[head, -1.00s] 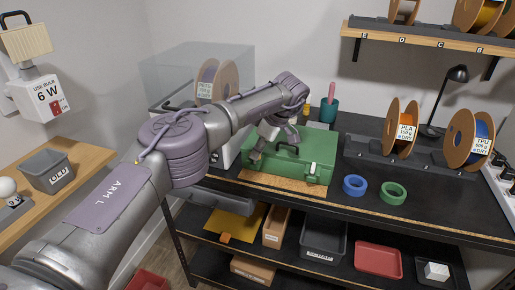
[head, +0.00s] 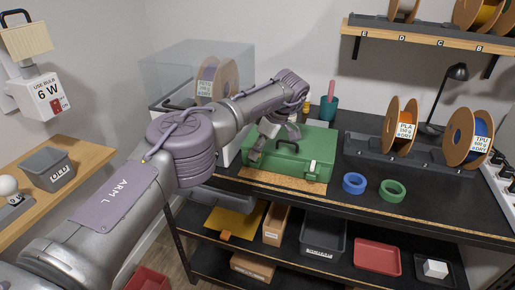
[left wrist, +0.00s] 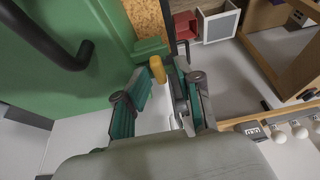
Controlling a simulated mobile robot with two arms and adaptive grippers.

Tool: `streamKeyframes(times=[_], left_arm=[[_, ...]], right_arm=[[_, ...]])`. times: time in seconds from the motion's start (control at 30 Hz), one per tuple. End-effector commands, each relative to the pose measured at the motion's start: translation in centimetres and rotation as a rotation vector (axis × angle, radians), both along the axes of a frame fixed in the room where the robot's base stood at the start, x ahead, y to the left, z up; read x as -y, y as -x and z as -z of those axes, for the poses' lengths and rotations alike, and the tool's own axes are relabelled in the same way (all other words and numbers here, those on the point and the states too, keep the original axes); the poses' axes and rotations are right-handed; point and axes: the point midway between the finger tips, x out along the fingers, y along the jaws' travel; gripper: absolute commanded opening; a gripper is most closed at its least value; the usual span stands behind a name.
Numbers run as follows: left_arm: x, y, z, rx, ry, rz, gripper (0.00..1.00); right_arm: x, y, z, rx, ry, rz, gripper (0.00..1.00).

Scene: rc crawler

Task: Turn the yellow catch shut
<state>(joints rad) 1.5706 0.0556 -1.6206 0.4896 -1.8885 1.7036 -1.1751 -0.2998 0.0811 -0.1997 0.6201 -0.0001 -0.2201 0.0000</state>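The green case (head: 308,150) lies closed on the workbench with its dark handle on top. It fills the upper left of the left wrist view (left wrist: 75,85). The yellow catch (left wrist: 157,69) sticks out at the case's edge there. My left gripper (left wrist: 164,72) is open, with one teal-padded finger on each side of the catch. The catch looks closer to the left finger; I cannot tell whether they touch. In the head view my left gripper (head: 259,146) is at the case's left end, and the catch cannot be made out. My right gripper is not in view.
A cork mat (head: 283,184) lies under the case. A blue tape roll (head: 354,183) and a green one (head: 392,190) lie to its right. A teal cup (head: 329,108) stands behind. Spools (head: 401,125) stand at the right. The bench front is clear.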

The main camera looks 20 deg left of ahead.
Motion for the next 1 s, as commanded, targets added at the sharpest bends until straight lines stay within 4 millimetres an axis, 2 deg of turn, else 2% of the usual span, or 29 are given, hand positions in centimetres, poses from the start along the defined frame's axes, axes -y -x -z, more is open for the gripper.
streamKeyframes(times=[0.27,0.7,1.0], left_arm=[[0.2,-0.1,-0.4,0.003,0.000,0.001,0.38],[2.5,0.0,-5.9,0.002,-0.001,0.000,0.38],[3.0,0.1,-7.4,0.001,0.000,-0.001,0.38]], right_arm=[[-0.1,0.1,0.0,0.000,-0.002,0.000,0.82],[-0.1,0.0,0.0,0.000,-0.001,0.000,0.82],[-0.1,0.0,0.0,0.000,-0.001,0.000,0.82]])
